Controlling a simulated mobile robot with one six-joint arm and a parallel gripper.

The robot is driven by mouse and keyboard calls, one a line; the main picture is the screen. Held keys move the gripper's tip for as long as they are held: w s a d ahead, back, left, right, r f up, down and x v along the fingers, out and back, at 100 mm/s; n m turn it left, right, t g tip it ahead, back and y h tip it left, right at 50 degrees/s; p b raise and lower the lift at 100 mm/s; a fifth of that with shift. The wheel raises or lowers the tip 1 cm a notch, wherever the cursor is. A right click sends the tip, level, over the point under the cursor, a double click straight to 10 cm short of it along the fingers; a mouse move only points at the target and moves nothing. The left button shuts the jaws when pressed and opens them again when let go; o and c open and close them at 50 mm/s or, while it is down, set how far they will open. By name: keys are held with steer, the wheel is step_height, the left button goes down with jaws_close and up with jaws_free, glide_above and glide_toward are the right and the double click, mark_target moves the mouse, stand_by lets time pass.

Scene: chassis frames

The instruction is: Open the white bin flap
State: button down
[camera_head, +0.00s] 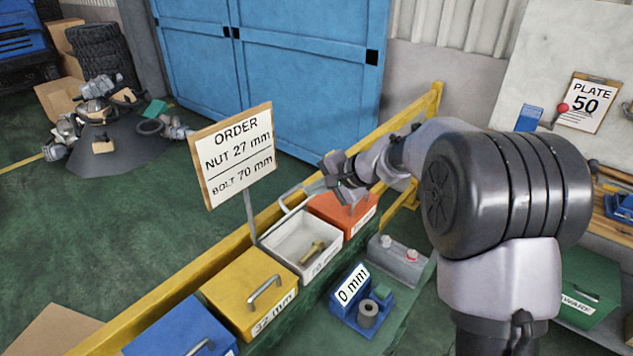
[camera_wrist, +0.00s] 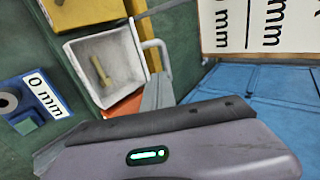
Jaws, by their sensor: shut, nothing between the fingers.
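The white bin (camera_head: 272,248) stands in the row between the yellow and orange bins. Its top is open and a brass bolt (camera_head: 313,252) lies inside. The white flap's handle (camera_head: 291,196) shows at the bin's far edge, so the flap stands raised there. In the wrist view the open white bin (camera_wrist: 76,72), the bolt (camera_wrist: 103,72) and the handle (camera_wrist: 160,46) also show. My gripper (camera_head: 328,184) is shut and empty, above the far side of the white bin, close beside the handle. Whether it touches the handle I cannot tell.
The yellow bin (camera_head: 236,285) and orange bin (camera_head: 340,209) flank the white one, both closed. An order sign (camera_head: 234,150) on a post and a yellow rail (camera_head: 160,308) stand behind the row. A blue gauge block labelled 0 mm (camera_head: 347,316) sits in front.

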mark_target(292, 193)
steer(key=x, duration=0.6)
steer(key=shift+w+a+f, duration=0.1)
steer(key=shift+w+f, duration=0.05)
steer(key=shift+f, duration=0.05)
steer(key=shift+r+p, duration=0.25)
steer(key=shift+p, duration=0.1)
steer(key=w+a+r+p, duration=0.1)
steer(key=p, duration=0.3)
steer(key=a+r+g+h+p, duration=0.1)
steer(key=p, duration=0.4)
steer(key=shift+w+a+r+p, duration=0.1)
steer(key=shift+w+a+p, duration=0.2)
steer(key=shift+w, duration=0.1)
steer(key=w+a, duration=0.2)
steer(key=a, duration=0.1)
steer(key=shift+w+f, duration=0.2)
steer(key=shift+f, duration=0.05)
